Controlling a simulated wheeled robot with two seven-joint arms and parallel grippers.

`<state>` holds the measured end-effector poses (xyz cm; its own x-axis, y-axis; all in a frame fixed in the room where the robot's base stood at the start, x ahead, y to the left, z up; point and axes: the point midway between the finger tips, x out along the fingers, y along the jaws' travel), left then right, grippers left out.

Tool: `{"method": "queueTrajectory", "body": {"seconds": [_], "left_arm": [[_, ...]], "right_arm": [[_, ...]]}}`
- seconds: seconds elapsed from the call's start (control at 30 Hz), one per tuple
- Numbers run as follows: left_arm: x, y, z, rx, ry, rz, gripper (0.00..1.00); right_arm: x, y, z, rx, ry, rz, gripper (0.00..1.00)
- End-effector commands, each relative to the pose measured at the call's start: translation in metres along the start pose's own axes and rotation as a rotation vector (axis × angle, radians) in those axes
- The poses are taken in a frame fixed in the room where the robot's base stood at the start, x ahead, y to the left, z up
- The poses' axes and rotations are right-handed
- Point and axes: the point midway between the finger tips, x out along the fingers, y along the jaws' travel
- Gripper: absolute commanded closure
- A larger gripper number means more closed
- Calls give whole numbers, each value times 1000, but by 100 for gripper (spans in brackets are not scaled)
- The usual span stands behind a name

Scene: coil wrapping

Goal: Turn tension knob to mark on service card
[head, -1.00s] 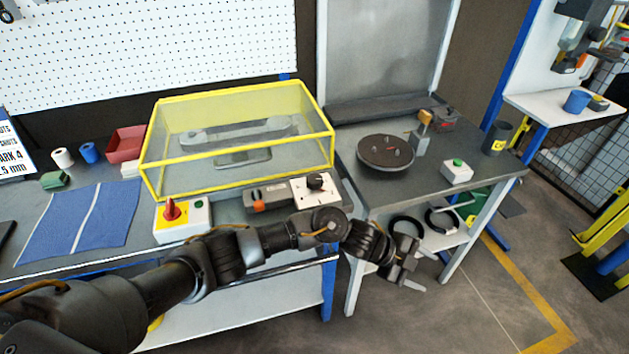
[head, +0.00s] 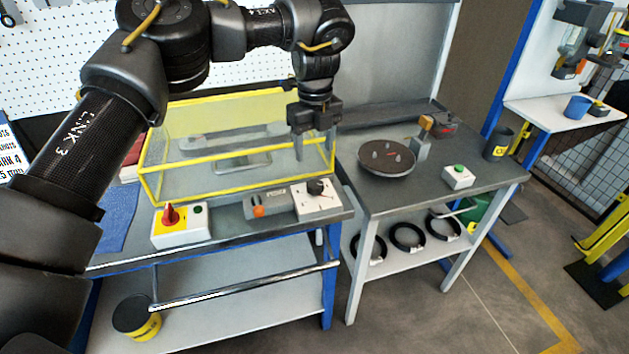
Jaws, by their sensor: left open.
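The tension knob (head: 316,187) is a black knob on a white box with dial marks (head: 318,204), at the front right of the left bench. My left gripper (head: 313,152) is open and points down, above and slightly behind the knob, in front of the guard's right end in the picture. Its fingers are apart from the knob. The service card (head: 10,155) is at the left edge, partly cut off and partly hidden by my left arm; only fragments of its print show. My right gripper is not in view.
A yellow-framed clear guard (head: 190,112) stands behind the knob. A red switch box (head: 181,222) and a grey unit with an orange knob (head: 268,203) sit left of it. The right table holds a dark turntable (head: 386,160) and a green-button box (head: 459,176).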

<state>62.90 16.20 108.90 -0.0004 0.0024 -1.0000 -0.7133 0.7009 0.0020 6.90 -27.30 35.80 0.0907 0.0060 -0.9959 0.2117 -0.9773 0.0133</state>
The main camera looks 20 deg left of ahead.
Motion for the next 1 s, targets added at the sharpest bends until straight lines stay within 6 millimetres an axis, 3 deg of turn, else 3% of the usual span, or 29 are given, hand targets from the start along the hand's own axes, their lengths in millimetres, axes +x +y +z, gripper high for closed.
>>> {"method": "queueTrajectory", "body": {"seconds": [0.17, 0.6, 0.8, 1.0], "left_arm": [[17, 0, 0, 2, 3, 3, 39], [92, 0, -1, 2, 2, 1, 39], [106, -1, -1, 2, 2, -1, 39], [108, -1, -1, 2, 1, -2, 39]], "right_arm": [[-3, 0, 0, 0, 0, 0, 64], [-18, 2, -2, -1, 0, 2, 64], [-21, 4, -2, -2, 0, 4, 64], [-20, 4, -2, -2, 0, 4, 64]]}}
